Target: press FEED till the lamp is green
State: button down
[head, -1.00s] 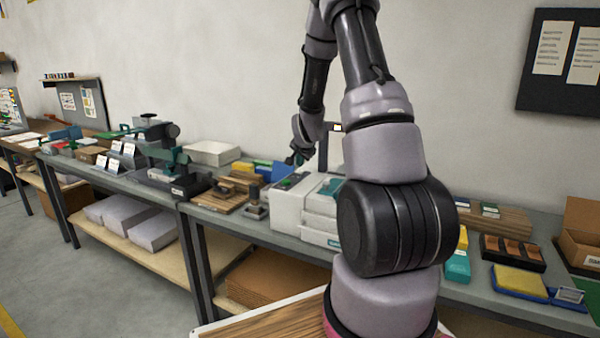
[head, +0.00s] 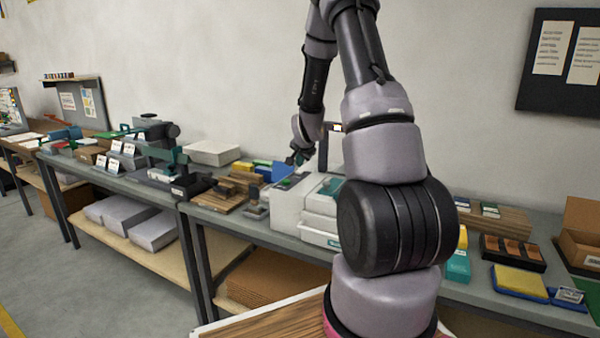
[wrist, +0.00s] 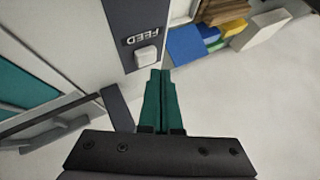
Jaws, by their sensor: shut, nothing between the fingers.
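The white and grey machine (head: 288,212) stands on the bench, partly hidden behind my arm. In the wrist view its dark panel (wrist: 122,14) carries the upside-down label FEED (wrist: 147,37) and a small white button (wrist: 146,57) beside it. My gripper (wrist: 160,74) has its green fingers shut together and empty, with the tips just beside the button at its lower right. I cannot tell whether they touch the panel. In the head view my gripper (head: 294,160) is small, over the machine's left end. A green patch (head: 289,181) shows there; I cannot tell whether it is the lamp.
A dark press (head: 172,160) and wooden blocks (head: 238,180) stand left of the machine. A blue block (wrist: 184,46) lies near the panel in the wrist view. Right of my arm are a dark tray (head: 512,250) and a yellow pad (head: 519,281).

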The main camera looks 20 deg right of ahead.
aim_at(300, 172)
dwell(0.5)
jog(key=shift+f, duration=0.4)
jog(key=shift+f, duration=0.5)
dwell(0.6)
dwell(0.3)
jog(key=shift+r, duration=0.95)
jog(key=shift+r, duration=2.5)
